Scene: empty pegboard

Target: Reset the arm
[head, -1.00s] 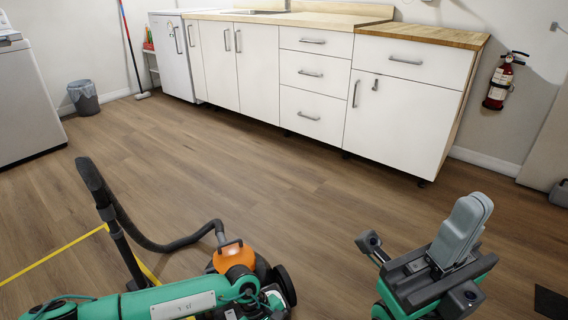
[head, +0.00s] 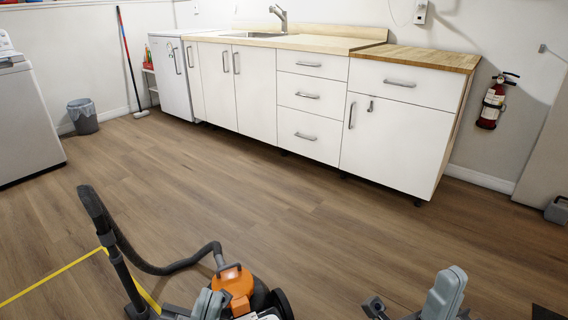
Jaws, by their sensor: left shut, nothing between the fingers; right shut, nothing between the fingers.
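My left gripper (head: 208,304) shows only in part at the bottom edge of the head view, in front of the vacuum cleaner. Its grey fingers are together and hold nothing. My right gripper (head: 445,292) is at the bottom right, fingers pointing up, shut and empty. The rest of both arms is cut off by the bottom edge.
An orange and black vacuum cleaner (head: 233,280) with a hose stands on the floor. White cabinets (head: 400,136) line the back wall. A fire extinguisher (head: 492,103) hangs at the right. A bin (head: 83,117) stands at left. The middle floor is clear.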

